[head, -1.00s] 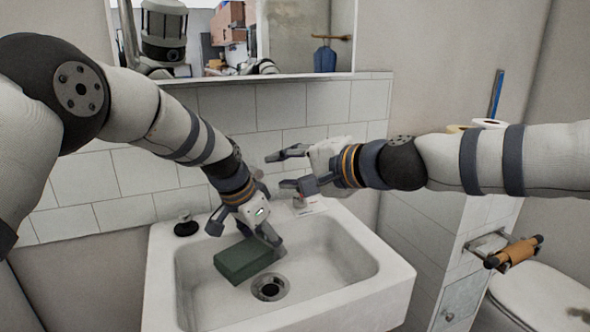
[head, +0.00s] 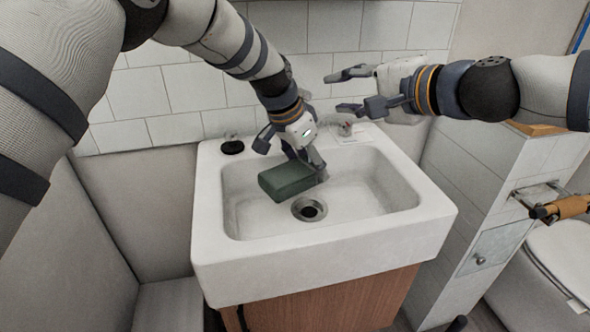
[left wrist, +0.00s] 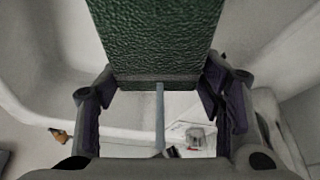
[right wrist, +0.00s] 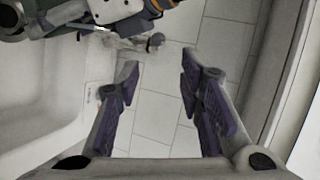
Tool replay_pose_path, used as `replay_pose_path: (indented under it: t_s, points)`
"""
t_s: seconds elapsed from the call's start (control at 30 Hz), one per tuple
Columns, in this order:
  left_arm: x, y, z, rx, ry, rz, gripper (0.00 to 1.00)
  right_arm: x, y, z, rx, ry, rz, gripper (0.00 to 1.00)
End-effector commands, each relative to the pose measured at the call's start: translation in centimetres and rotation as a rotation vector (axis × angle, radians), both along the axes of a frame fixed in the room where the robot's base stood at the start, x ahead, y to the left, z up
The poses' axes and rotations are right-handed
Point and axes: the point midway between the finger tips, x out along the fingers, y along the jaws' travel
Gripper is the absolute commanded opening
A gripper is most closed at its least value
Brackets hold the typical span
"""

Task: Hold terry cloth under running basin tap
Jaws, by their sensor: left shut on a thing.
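The folded dark green terry cloth (head: 285,182) is a thick block in the white basin (head: 240,205), above and left of the drain. My left gripper (head: 290,157) is shut on the cloth, which also fills the upper middle of the left wrist view (left wrist: 160,38). A thin pale vertical strip shows behind the cloth in that view; I cannot tell whether it is water. The tap is mostly hidden behind my left gripper in the head view. My right gripper (head: 340,93) is open and empty, above the basin's back right corner; its spread fingers also show in the right wrist view (right wrist: 155,85).
The drain (head: 309,209) lies in the basin floor. A small black item (head: 232,146) sits on the back left rim, and a small knob-like thing (head: 345,129) on the back right. The tiled wall is close behind. A toilet (head: 560,262) and paper holder (head: 560,207) stand right.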

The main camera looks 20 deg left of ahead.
Motion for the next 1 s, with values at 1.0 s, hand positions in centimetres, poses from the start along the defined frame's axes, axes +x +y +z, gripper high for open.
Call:
replay_pose_path:
  t_s: [1.0]
  points:
    - [0.0,0.0,0.0,0.000,0.000,0.000,0.34,4.4,5.9,6.1,-0.886,-0.760,0.198,0.00]
